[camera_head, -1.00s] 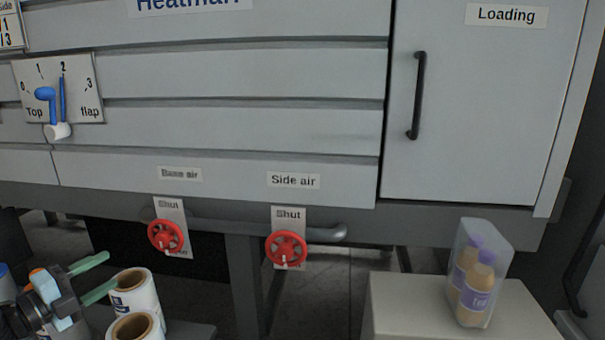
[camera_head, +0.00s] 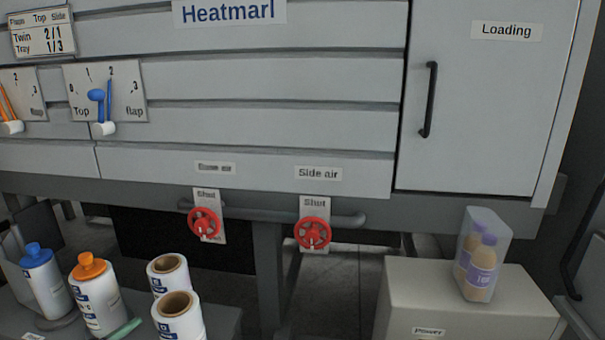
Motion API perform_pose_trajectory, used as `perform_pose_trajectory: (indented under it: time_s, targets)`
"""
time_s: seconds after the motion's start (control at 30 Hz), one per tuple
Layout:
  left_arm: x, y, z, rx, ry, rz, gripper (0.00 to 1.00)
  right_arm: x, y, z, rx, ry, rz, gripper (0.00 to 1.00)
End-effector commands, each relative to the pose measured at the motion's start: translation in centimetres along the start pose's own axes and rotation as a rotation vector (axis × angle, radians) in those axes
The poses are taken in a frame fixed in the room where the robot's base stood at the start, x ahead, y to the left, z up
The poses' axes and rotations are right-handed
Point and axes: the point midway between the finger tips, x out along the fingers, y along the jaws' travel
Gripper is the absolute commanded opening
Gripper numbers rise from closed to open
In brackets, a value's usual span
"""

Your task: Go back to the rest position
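Nothing is seen held at the fingertip. My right gripper is not in view.
The machine has red valve wheels (camera_head: 313,233) and a blue-handled flap lever (camera_head: 97,96). Wrapped bottles (camera_head: 481,262) stand on a grey cabinet (camera_head: 470,316) at right.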

Motion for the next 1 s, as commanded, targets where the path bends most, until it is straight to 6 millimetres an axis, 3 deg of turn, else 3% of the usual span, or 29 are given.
perform_pose_trajectory:
  time_s: [0.1, 0.3, 0.5, 0.6, 0.73, 1.0]
  targets:
    - [-2.2, 6.5, -2.2, -0.206, -0.073, 0.035, 0.55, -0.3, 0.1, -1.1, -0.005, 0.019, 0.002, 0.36]
    - [-8.1, 17.1, -6.8, -0.577, -0.261, 0.11, 0.55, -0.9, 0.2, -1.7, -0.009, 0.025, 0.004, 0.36]
    - [-15.5, 25.3, -12.6, -0.925, -0.487, 0.19, 0.55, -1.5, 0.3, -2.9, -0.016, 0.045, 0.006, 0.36]
    - [-18.8, 28.0, -15.4, -1.062, -0.59, 0.224, 0.55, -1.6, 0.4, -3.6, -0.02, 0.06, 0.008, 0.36]
    - [-21.7, 30.1, -17.9, -1.182, -0.684, 0.253, 0.55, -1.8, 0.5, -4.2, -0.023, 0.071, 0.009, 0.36]
    - [-23.3, 31.2, -19.3, -1.242, -0.736, 0.271, 0.55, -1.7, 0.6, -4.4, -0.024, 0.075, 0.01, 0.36]
